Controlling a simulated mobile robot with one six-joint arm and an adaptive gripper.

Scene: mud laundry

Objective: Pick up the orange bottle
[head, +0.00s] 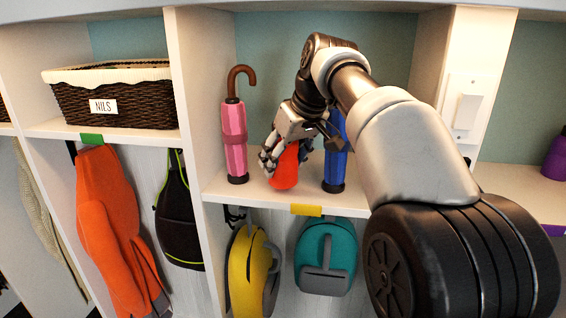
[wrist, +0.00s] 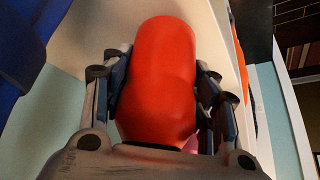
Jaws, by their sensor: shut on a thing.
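The orange bottle (head: 285,168) is on or just above the shelf, between a pink umbrella and a blue one in the head view. It leans a little and its upper part is hidden by my gripper. My gripper (head: 277,160) is shut on it, coming from above and behind. In the wrist view the orange bottle (wrist: 162,75) fills the space between the two fingers of my gripper (wrist: 165,85), with a finger along each side. I cannot tell whether its base touches the shelf.
The pink umbrella (head: 234,140) stands close on the left, the blue umbrella (head: 334,160) close on the right. The shelf (head: 370,190) has walls on both sides. A wicker basket (head: 115,100) sits in the left cubby. Bags and an orange garment (head: 105,205) hang below.

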